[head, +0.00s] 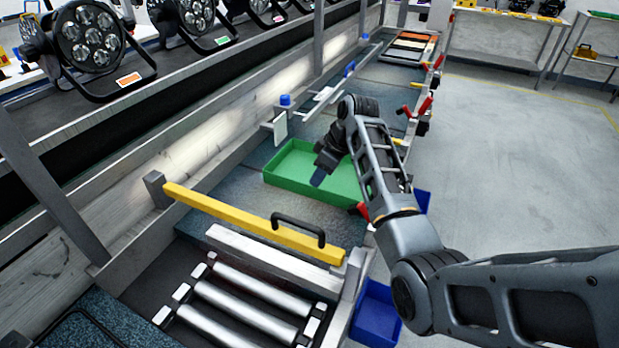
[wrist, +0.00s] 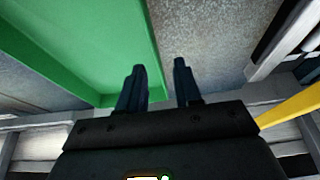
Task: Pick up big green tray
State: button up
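The big green tray (head: 292,166) is a shallow rectangular tray lying flat on the grey bench surface, mid-picture in the head view. It also fills the upper left of the wrist view (wrist: 85,40). My gripper (head: 317,181) points down at the tray's near side, and my arm hides part of its right side. In the wrist view my gripper (wrist: 159,78) is open, with two dark fingers apart. The tray's side wall runs up the picture between them. I cannot tell how far the fingertips reach below the rim.
A yellow bar (head: 250,225) with a black handle (head: 298,228) crosses the bench nearer than the tray. Metal rollers (head: 240,305) lie nearer still. A blue bin (head: 376,318) hangs at the bench's right side. Stage lights (head: 88,40) stand on the shelf at left.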

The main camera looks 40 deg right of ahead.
aim_at(311, 187)
jog(key=shift+d+x, duration=0.15)
jog(key=shift+x, duration=1.75)
jog(key=shift+d+x, duration=0.15)
jog(key=shift+x, duration=1.75)
jog(key=shift+w, duration=0.2)
grip_shut()
jog(key=shift+r, duration=0.1)
